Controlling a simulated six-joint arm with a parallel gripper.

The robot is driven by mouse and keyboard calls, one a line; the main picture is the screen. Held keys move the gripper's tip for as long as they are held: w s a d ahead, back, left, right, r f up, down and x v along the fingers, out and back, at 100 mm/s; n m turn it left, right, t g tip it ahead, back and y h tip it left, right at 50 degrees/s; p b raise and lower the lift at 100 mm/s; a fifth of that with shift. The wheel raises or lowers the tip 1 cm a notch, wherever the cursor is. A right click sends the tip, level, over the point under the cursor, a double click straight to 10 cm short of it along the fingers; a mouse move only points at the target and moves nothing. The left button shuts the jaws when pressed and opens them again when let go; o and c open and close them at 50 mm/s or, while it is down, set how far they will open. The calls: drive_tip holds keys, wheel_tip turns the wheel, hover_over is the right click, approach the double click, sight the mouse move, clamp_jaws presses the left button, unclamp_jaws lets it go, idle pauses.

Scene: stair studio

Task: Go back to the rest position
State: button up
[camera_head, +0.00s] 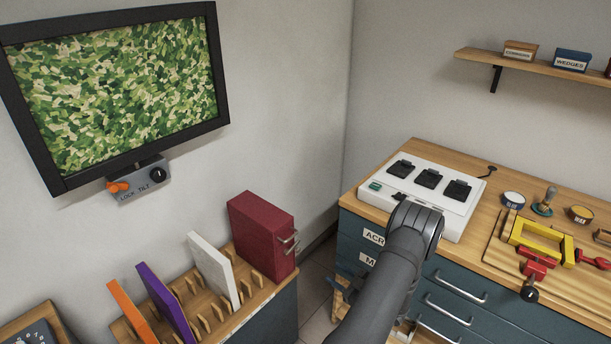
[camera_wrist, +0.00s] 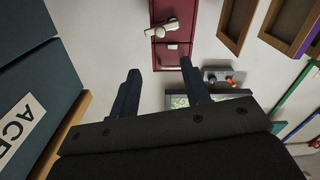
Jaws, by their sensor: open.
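My gripper (camera_wrist: 159,66) shows in the wrist view with its two dark fingers apart and nothing between them. Past the fingertips in that view is a dark red case (camera_wrist: 204,20) with a pale metal handle; the same case (camera_head: 258,232) stands at the right end of the wooden rack in the head view. In the head view my dark grey arm rises from the bottom edge and bends in front of the white charger unit.
The workbench (camera_head: 475,190) carries the white charger unit (camera_head: 376,184) and a yellow frame (camera_head: 524,241) with red clamps. Blue drawers (camera_head: 440,272) lie below. A wall screen (camera_head: 115,95) and a lock tilt box (camera_head: 139,182) are at left. The rack (camera_head: 252,303) holds upright panels.

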sight(299, 251)
drive_tip(key=x, duration=1.5)
drive_tip(key=shift+w+a, duration=0.2)
drive_tip(key=v, duration=1.7)
drive_tip(key=x, duration=1.6)
drive_tip(key=shift+w+a, duration=0.15)
drive_tip(key=shift+a, duration=0.05)
drive_tip(key=shift+w+a, duration=0.2)
drive_tip(key=shift+w, duration=0.05)
drive_tip(key=n, duration=0.2)
drive_tip(key=r+n, duration=0.1)
drive_tip(key=n, duration=0.2)
drive_tip(key=shift+s+a+r+n, duration=0.2)
drive_tip(key=shift+s+n, duration=0.1)
drive_tip(key=shift+n, duration=0.1)
drive_tip(key=n, duration=0.4)
drive_tip(key=shift+s+a+r+n, duration=0.3)
drive_tip(key=shift+s+a+n, duration=0.05)
drive_tip(key=shift+n, duration=0.05)
drive_tip(key=shift+v, duration=0.85)
